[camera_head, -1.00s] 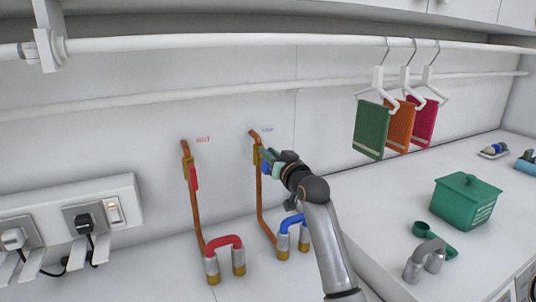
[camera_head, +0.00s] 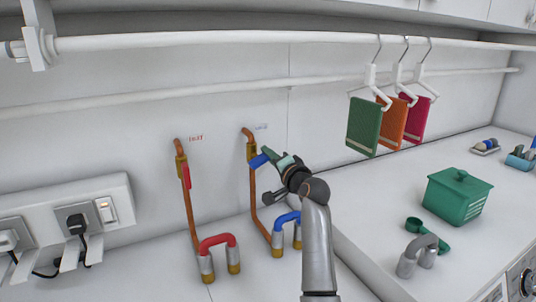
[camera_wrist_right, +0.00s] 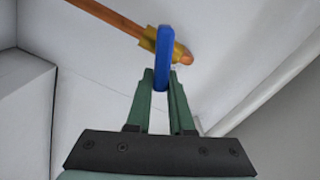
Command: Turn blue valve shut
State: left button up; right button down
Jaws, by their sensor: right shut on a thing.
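The blue valve handle (camera_head: 259,161) sits at the brass valve body (camera_head: 252,151) on the right copper pipe (camera_head: 254,195). It sticks out to the side of the pipe, toward my right gripper. My right gripper (camera_head: 270,156) is shut on the handle, with green fingers on either side of it. In the right wrist view the blue handle (camera_wrist_right: 165,50) stands upright between the fingertips (camera_wrist_right: 162,85), and the brass body and pipe end are behind it. Part of the handle is hidden by the fingers. My left gripper is not in view.
A red valve handle (camera_head: 186,176) hangs along the left pipe. Red (camera_head: 216,241) and blue (camera_head: 286,220) pipe bends stand below. Hanging cloths (camera_head: 365,126) and a green box (camera_head: 459,194) are to the right. A socket panel (camera_head: 75,215) is at left.

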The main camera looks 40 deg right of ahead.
jog(key=m, duration=0.2)
jog(key=f+m, duration=0.1)
jog(key=m, duration=0.1)
jog(key=shift+d+f+m, duration=0.1)
jog(key=shift+m, duration=0.3)
dwell(0.4)
jog(key=c, duration=0.8)
grip_release()
jog(key=shift+s, duration=0.15)
jog(key=b+v, duration=0.1)
jog(key=v, duration=1.1)
jog(key=shift+b, duration=0.4)
jog(key=shift+s, duration=0.15)
